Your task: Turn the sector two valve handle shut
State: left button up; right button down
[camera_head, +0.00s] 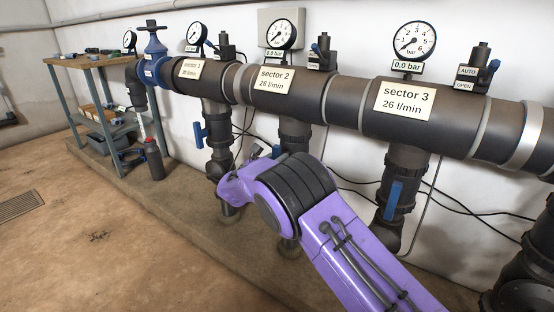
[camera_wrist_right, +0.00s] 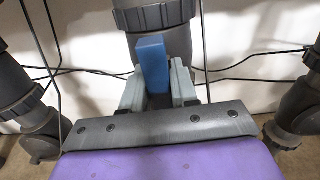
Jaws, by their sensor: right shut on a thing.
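The sector 2 label (camera_head: 274,80) reads 26 l/min on the dark main pipe, and the sector 2 drop pipe (camera_head: 294,132) hangs below it. The blue valve handle (camera_wrist_right: 153,62) on this pipe sits between the fingers of my right gripper (camera_wrist_right: 157,84), which is shut on it. In the wrist view the handle points up along the pipe, its upper part showing above the fingers. In the head view only a small blue piece of it shows by my right gripper (camera_head: 262,152); my purple wrist hides most of the valve. My left gripper is not in view.
The sector 1 handle (camera_head: 198,134) and sector 3 handle (camera_head: 394,200) hang on neighbouring drop pipes. Thin black cables run along the wall behind. A workbench (camera_head: 90,62) and a dark bottle (camera_head: 154,160) stand at left. The floor at front left is clear.

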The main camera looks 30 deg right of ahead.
jog(key=n+p, duration=0.2)
jog(key=n, duration=0.2)
jog(key=shift+w+a+n, duration=0.1)
jog(key=shift+w+n, duration=0.05)
jog(key=shift+n, duration=0.15)
jog(key=n+p, duration=0.1)
jog(key=n, duration=0.1)
jog(key=n+p, duration=0.1)
jog(key=n, duration=0.1)
jog(key=shift+w+a+f, duration=0.1)
jog(key=shift+w+f, duration=0.05)
jog(key=n+p, duration=0.1)
jog(key=n, duration=0.1)
jog(key=n+p, duration=0.1)
jog(key=n, duration=0.2)
jog(key=shift+w+f, duration=0.1)
jog(key=shift+f, duration=0.1)
jog(key=shift+f+n+p, duration=0.15)
jog(key=shift+n+p, duration=0.2)
jog(key=shift+n, duration=0.6)
jog(key=shift+f+n+p, duration=0.15)
jog(key=shift+n+p, duration=0.15)
jog(key=shift+n, duration=0.95)
jog(key=c, duration=1)
grip_release()
jog(key=shift+o, duration=0.2)
